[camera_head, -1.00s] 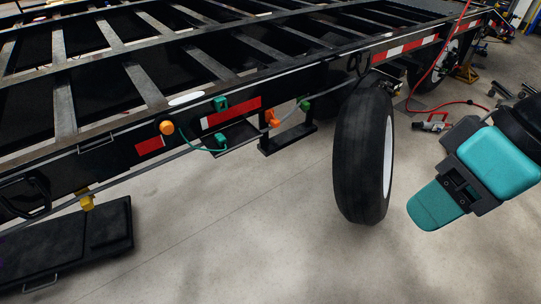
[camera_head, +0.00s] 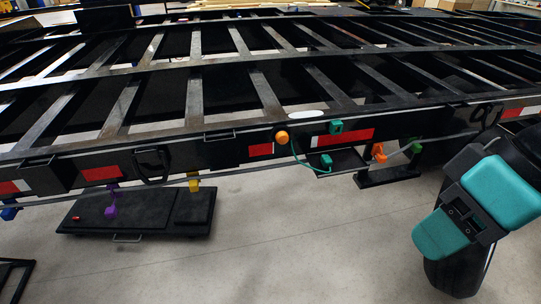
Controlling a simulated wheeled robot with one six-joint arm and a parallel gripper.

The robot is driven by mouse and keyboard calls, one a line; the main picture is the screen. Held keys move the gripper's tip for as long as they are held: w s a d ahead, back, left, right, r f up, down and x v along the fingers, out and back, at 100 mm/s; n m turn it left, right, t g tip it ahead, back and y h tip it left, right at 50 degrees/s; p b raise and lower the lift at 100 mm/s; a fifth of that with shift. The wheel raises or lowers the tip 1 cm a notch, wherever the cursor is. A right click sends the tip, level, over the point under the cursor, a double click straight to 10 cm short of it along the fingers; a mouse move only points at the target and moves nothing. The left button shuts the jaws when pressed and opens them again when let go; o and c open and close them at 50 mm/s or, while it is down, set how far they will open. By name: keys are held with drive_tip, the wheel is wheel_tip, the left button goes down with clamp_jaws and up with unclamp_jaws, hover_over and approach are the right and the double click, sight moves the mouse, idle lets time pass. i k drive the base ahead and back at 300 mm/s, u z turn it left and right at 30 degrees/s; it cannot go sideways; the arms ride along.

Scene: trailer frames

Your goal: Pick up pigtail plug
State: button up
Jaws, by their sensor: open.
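The pigtail plug seems to be the small teal-green block (camera_head: 326,160) low on the trailer's side rail, right of centre. A thin green cable curves from it up to the left, to near a round orange lamp (camera_head: 281,137). A second green block (camera_head: 335,127) sits just above it on the rail.
The black trailer frame (camera_head: 205,152) spans the view. Orange (camera_head: 379,153), green (camera_head: 416,147), yellow (camera_head: 194,184) and purple (camera_head: 111,198) fittings hang along its rail. A black creeper board (camera_head: 150,208) lies on the floor at left. The floor (camera_head: 290,250) in front is clear.

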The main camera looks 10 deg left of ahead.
sight(326, 161)
drive_tip(key=u, duration=0.4)
drive_tip(key=i, duration=1.15)
drive_tip(key=z, duration=0.3)
